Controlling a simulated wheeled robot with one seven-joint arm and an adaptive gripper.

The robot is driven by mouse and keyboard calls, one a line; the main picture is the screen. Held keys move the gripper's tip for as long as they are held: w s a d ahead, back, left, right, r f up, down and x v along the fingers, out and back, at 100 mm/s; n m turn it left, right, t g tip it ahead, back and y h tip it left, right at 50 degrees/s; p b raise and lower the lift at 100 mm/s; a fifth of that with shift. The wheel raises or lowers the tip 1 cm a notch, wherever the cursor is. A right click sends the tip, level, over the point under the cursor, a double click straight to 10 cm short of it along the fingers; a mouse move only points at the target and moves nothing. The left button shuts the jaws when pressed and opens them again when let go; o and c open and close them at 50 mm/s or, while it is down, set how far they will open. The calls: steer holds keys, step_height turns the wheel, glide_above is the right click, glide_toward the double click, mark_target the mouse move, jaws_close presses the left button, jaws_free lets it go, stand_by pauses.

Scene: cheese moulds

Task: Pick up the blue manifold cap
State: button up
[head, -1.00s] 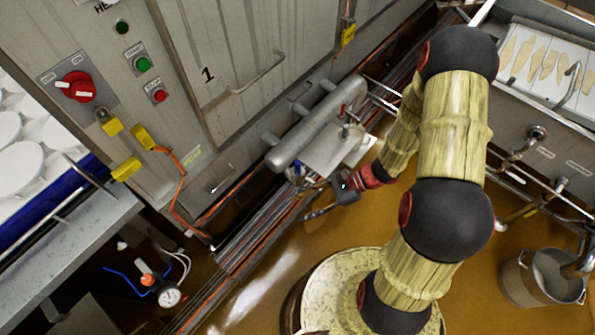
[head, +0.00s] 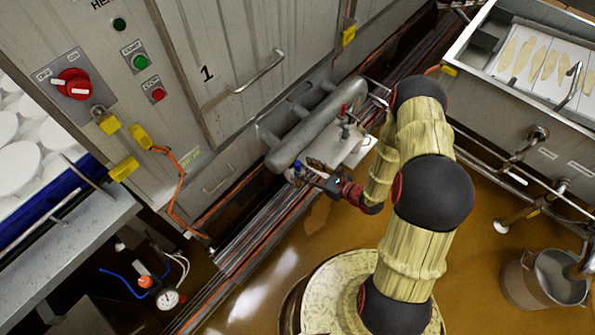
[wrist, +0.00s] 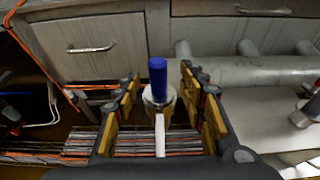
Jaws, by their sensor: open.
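The blue manifold cap (wrist: 157,77) stands upright on a pale metal fitting in the wrist view, between the two open fingers of my gripper (wrist: 160,105). I see a gap on both sides of it, so neither finger seems to touch it. In the head view the cap is a small blue spot (head: 297,165) at the near left end of the grey manifold pipe (head: 300,142). My gripper (head: 305,176) is right beside it there, its fingers small and partly hidden.
The grey cabinet marked 1 (head: 225,90) stands behind the pipe. A white plate (head: 345,148) with a red-topped fitting lies right of the cap. Cables and rails (head: 255,225) run along the cabinet's foot.

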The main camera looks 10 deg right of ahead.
mark_target(300, 168)
steer(key=x, duration=0.2)
steer(key=b+x, duration=0.1)
steer(key=shift+w+a+f, duration=0.1)
steer(key=shift+a+f, duration=0.15)
steer(key=shift+f, duration=0.15)
steer(key=shift+w+a+f+b, duration=0.1)
steer(key=shift+w+a+b, duration=0.25)
steer(key=shift+w, duration=0.15)
jaws_close()
